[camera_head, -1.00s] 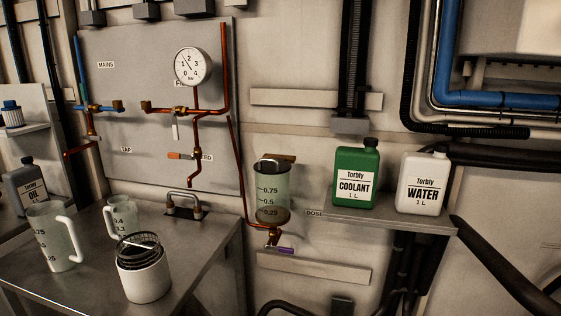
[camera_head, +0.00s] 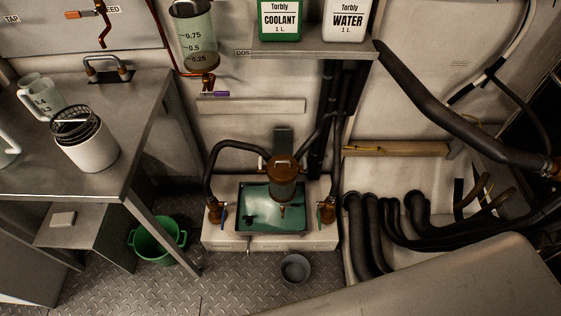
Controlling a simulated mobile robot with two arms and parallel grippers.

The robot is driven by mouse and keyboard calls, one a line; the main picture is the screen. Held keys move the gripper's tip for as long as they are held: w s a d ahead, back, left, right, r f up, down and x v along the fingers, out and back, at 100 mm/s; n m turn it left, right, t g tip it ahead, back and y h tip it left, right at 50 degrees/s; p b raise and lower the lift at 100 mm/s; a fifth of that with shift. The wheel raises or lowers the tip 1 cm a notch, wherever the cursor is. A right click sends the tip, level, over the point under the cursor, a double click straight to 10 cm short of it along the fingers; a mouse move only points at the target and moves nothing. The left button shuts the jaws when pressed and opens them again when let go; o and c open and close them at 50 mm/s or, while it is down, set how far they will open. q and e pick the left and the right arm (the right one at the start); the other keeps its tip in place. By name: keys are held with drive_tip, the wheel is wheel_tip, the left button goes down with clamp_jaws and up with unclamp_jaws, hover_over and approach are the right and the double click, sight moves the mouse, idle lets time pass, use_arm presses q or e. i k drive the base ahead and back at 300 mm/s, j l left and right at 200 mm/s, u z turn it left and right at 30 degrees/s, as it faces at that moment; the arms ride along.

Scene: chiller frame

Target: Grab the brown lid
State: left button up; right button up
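A brown lid (camera_head: 283,163) sits on top of a small clear cylinder (camera_head: 284,188), low down in the middle of the head view. The cylinder stands over a green tray (camera_head: 255,212) set in a pale box-shaped unit (camera_head: 222,239) on the floor. The lid is seen from above and its top is uncovered. Neither of my grippers is in the head view.
Black hoses (camera_head: 235,146) arch on both sides of the lid. A shelf (camera_head: 310,47) with coolant (camera_head: 280,20) and water (camera_head: 344,20) bottles is above. A steel table (camera_head: 140,105) stands left. A green bucket (camera_head: 158,240) and grey bowl (camera_head: 295,268) are on the floor.

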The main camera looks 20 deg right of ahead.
sight(282, 167)
drive_tip(key=i+l+z, duration=0.2)
drive_tip(key=l+z, duration=0.25)
drive_tip(key=i+l+z, duration=0.2)
drive_tip(key=z, duration=0.3)
